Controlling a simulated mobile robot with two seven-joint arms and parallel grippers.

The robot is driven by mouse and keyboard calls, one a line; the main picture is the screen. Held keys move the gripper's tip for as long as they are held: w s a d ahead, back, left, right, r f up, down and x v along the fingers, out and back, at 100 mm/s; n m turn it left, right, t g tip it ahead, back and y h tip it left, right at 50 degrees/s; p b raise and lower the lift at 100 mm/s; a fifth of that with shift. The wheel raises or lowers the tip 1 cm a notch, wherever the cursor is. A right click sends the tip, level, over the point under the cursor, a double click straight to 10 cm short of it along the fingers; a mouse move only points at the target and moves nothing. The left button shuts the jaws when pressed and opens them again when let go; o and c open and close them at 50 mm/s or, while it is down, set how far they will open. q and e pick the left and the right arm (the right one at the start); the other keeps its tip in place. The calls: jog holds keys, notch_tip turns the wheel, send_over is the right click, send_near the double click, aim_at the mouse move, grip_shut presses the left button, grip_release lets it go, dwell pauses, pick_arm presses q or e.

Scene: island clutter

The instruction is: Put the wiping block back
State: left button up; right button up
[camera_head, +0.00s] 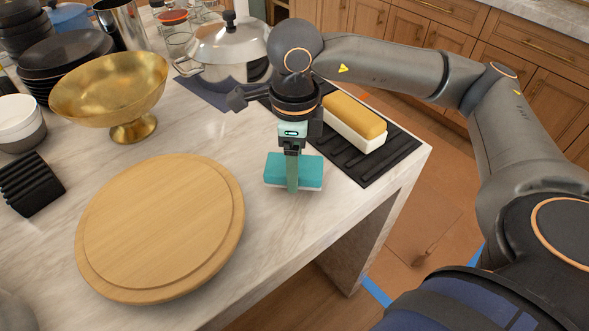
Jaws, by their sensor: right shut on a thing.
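The teal wiping block (312,171) has a pale underside and is at the marble island's front edge area, right of the round wooden board. My right gripper (292,184) points down from above and is shut on the block, with a teal finger across its near side. The block is at or just above the countertop; I cannot tell whether it touches. The far finger is hidden. My left gripper is not in view.
A black ribbed mat (385,158) at the right corner bears a yellow block in a white tray (345,130). The round wooden board (160,225), gold bowl (110,85), black rack (30,183) and lidded pot (225,55) stand left and behind. Bare marble (265,235) lies in front.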

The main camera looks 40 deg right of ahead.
jog(key=shift+f, duration=1)
jog(key=shift+f, duration=0.2)
jog(key=o, duration=1.3)
jog(key=shift+r, duration=0.1)
notch_tip(320, 180, up, 12)
jog(key=shift+r+p, duration=0.15)
jog(key=shift+p, duration=0.15)
